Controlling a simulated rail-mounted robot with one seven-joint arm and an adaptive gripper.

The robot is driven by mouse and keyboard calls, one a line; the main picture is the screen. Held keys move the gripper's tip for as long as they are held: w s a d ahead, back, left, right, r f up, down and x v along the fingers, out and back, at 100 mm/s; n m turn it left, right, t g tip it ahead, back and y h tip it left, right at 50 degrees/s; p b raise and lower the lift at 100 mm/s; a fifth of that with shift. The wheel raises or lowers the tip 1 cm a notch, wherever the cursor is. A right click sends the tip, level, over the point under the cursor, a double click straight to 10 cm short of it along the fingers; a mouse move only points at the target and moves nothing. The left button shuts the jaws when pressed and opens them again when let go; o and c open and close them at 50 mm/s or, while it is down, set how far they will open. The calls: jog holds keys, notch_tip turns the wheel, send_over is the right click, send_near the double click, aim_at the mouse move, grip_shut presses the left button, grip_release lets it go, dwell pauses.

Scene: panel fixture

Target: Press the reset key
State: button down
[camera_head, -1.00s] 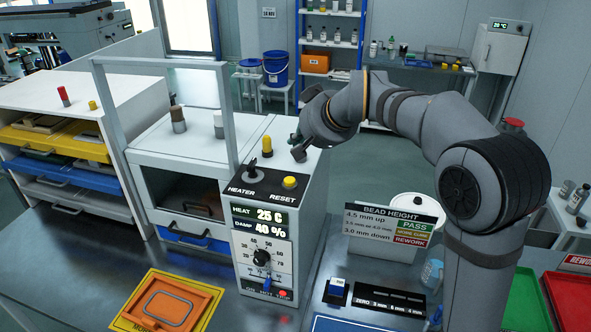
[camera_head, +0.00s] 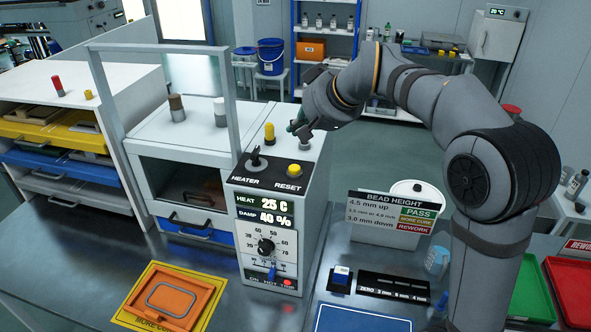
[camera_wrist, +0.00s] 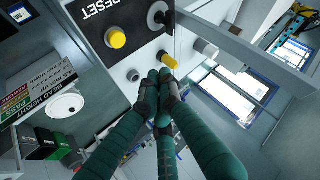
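The reset key is a round yellow button (camera_head: 294,170) on the black strip marked RESET, on top of the white control box (camera_head: 315,165). It shows near the top in the wrist view (camera_wrist: 116,38), and looks raised. My gripper (camera_head: 303,128) is over the back part of the box top, behind the key and apart from it. In the wrist view my gripper's green fingers (camera_wrist: 162,84) come together at their tips, with nothing seen between them. The tips appear below and right of the key there, near a small grey button (camera_wrist: 133,75).
The black heater lever (camera_head: 255,158) stands left of the key. A taller yellow-topped post (camera_head: 269,132) rises behind it. A white upright frame (camera_head: 222,95) stands left of the box. The bead height sign (camera_head: 393,215) is at the right. An orange tray (camera_head: 172,296) lies in front.

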aim_at(296, 169)
jog(key=f+b, duration=0.4)
jog(key=f, duration=0.1)
jog(key=f+b, duration=0.2)
jog(key=shift+a+f, duration=0.25)
jog(key=shift+f, duration=0.1)
jog(key=shift+d, duration=0.1)
jog(key=shift+f, duration=0.1)
dwell(0.9)
jog(key=shift+f+b, duration=0.3)
jog(key=shift+b, duration=0.25)
jog(key=shift+f+b, duration=0.5)
jog(key=shift+b, duration=0.05)
dwell(0.5)
jog(key=shift+r, duration=0.1)
dwell(0.3)
jog(key=shift+r+p, duration=0.65)
jog(key=shift+r, duration=0.15)
jog(key=shift+r+p, duration=2.05)
jog(key=shift+r, duration=0.5)
